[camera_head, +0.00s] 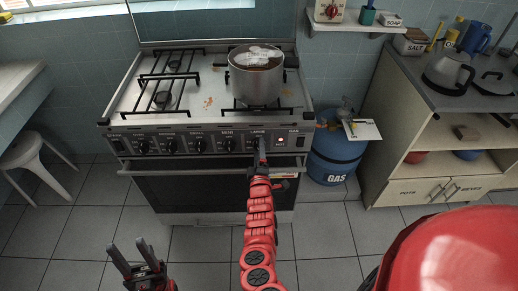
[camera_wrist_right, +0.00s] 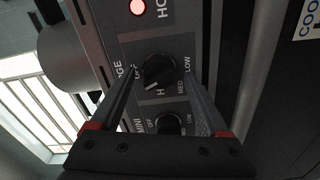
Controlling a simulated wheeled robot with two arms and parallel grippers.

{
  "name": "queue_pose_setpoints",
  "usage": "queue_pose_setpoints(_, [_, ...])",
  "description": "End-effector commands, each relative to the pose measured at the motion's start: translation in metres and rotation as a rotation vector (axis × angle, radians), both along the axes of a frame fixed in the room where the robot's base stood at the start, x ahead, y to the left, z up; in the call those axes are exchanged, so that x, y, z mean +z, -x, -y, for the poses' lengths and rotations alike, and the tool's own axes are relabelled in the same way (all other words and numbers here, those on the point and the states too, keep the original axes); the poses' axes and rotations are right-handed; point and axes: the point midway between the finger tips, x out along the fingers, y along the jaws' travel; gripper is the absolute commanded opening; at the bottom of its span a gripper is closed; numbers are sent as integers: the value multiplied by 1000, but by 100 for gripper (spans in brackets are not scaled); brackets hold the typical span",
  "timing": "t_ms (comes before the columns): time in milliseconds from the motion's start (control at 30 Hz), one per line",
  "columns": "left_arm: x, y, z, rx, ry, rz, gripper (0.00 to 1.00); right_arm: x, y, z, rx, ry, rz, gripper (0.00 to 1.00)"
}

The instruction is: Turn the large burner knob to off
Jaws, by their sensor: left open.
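The large burner knob (camera_wrist_right: 158,70) is black and round on the stove's front panel, next to a label ending in "GE". Its white pointer mark is at its lower left, between the OFF and H marks and nearer the H. My right gripper (camera_wrist_right: 163,80) is open, with one finger on each side of this knob and a gap visible on both sides. In the head view the right gripper (camera_head: 262,150) reaches the panel and mostly hides the knob. My left gripper (camera_head: 127,246) is open and empty, low in front of the stove.
The mini knob (camera_wrist_right: 168,124) sits beside the large one, between my fingers' bases. A red lamp (camera_wrist_right: 138,7) glows by the HOT label. A pot (camera_head: 256,82) stands on the hob. The oven handle (camera_head: 200,165) runs below the knobs. A blue gas cylinder (camera_head: 335,155) stands right.

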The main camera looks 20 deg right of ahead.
Motion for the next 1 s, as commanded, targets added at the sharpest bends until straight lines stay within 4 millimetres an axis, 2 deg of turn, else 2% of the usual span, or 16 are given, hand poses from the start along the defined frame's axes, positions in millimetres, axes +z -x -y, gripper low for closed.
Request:
queue_pose_setpoints(233, [0, 0, 0, 0, 0, 0, 50, 0, 0, 1, -1, 2, 0, 80])
queue_pose_setpoints(367, [-10, 0, 0, 0, 0, 0, 50, -3, 0, 1, -3, 82, -21, 80])
queue_pose_setpoints(767, [-57, 0, 0, 0, 0, 0, 50, -5, 0, 0, -2, 667, -189, 80])
queue_pose_setpoints(1000, [-82, 0, 0, 0, 0, 0, 50, -4, 0, 0, -2, 1092, -308, 80])
